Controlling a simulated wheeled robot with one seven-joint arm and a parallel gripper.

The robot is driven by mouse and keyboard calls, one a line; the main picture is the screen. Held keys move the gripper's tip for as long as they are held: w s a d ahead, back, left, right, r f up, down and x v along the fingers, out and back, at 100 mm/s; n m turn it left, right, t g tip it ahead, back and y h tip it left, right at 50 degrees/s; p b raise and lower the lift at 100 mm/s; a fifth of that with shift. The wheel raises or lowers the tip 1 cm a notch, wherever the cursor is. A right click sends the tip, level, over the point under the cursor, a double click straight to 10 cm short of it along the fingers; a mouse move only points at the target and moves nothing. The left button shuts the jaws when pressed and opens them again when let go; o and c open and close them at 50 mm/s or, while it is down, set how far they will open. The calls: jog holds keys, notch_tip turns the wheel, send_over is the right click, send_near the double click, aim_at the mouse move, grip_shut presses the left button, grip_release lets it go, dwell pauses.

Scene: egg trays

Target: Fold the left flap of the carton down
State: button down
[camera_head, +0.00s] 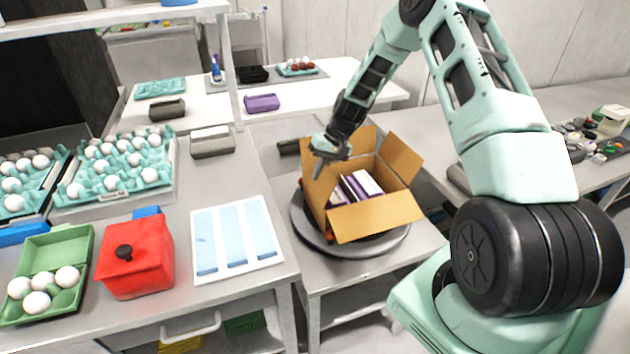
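The open cardboard carton (330,234) sits on a round grey turntable, with white and purple boxes (362,186) inside. Its left flap (317,190) stands roughly upright along the left side. The right flap (401,160) is raised and leans outward. The front flap (375,218) is folded outward, and the back flap (362,141) stands up behind. My gripper (318,168) points down at the top of the left flap and covers part of its upper edge. I cannot tell whether it touches the flap, or whether the fingers are open or shut.
The turntable (352,248) rests on a grey table. To the left, a counter holds a red box (136,260), a green egg carton (50,268), a blue-striped sheet (236,240) and egg trays (160,185). A shelf post (230,75) stands behind left.

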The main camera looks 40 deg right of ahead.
jog(key=y+b, duration=0.1)
jog(key=d+f+y+b, duration=0.1)
jog(key=y+b, duration=0.1)
jog(key=d+f+t+y+b, duration=0.1)
jog(key=shift+s+d+b, duration=0.1)
jog(key=shift+s+b, duration=0.2)
jog(key=y+b, duration=0.2)
jog(key=d+f+t+y+b, duration=0.1)
jog(key=y, duration=0.1)
jog(key=shift+s+f+b, duration=0.15)
jog(key=shift+f+b, duration=0.05)
jog(key=shift+b, duration=0.15)
jog(key=c, duration=1.6)
grip_release()
jog(key=shift+c, duration=0.2)
notch_tip(320, 180, up, 10)
jog(key=b, duration=0.1)
